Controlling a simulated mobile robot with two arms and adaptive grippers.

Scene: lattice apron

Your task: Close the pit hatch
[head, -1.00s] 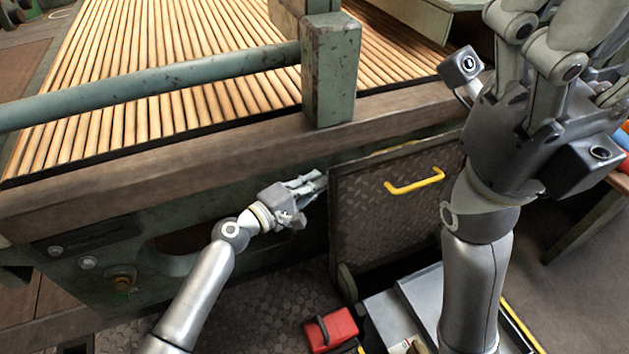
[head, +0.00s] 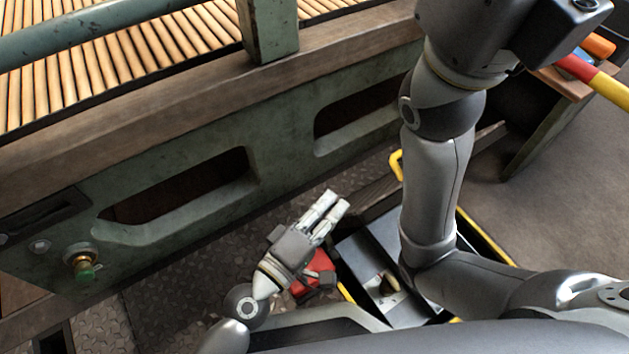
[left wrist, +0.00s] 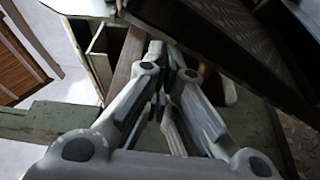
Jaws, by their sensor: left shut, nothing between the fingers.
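The pit hatch (head: 374,193) shows in the head view as a narrow dark panel, nearly edge-on, partly hidden behind my right arm. Its yellow handle (head: 396,166) peeks out just left of that arm. The pit (head: 352,246) below it is uncovered, with grey surfaces inside and yellow edging. My left gripper (head: 338,202) is shut and empty, its fingertips close to the hatch's left end; I cannot tell whether they touch. In the left wrist view the patterned dark hatch (left wrist: 240,38) rises beside the fingers. My right gripper (head: 500,35) is cut off at the top, its fingers out of view.
The green machine frame (head: 285,150) with oval openings and a slatted bed (head: 130,65) runs along the left. A red case (head: 318,268) lies behind my left gripper. A bench (head: 545,125) with coloured items stands at right. Open floor (head: 590,190) lies right of the pit.

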